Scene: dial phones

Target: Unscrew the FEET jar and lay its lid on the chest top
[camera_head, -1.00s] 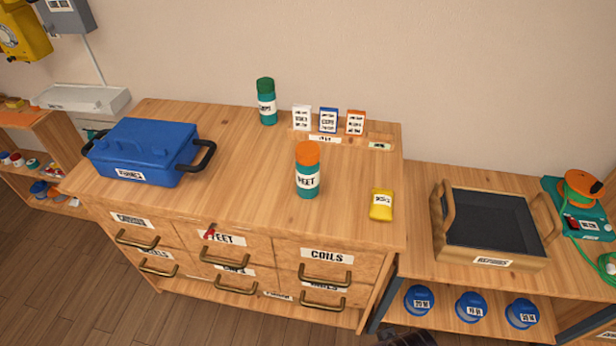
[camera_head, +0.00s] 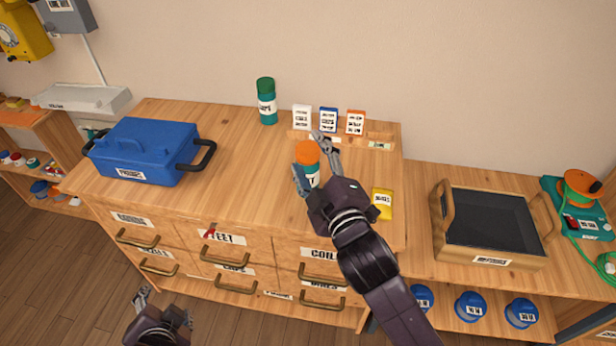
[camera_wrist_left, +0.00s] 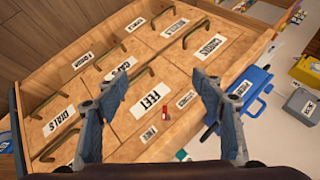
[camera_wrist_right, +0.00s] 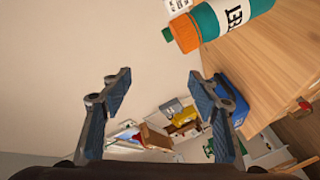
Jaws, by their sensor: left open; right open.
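The FEET jar (camera_head: 307,162), teal with an orange lid (camera_head: 307,152), stands upright on the chest top (camera_head: 240,160). It also shows in the right wrist view (camera_wrist_right: 225,22), beyond and above the fingertips, not between them. My right gripper (camera_head: 312,160) is open around or in front of the jar in the head view; the right wrist view (camera_wrist_right: 160,85) shows nothing between its fingers. My left gripper (camera_head: 165,308) is open and empty, low in front of the chest; in the left wrist view (camera_wrist_left: 155,85) its fingers face the labelled drawers.
A green-lidded jar (camera_head: 266,102) stands at the back. Several small cards (camera_head: 328,120) stand in a wooden rack right behind the FEET jar. A yellow packet (camera_head: 382,203) lies at right. A blue case (camera_head: 150,150) is at left. The chest top's middle-left is clear.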

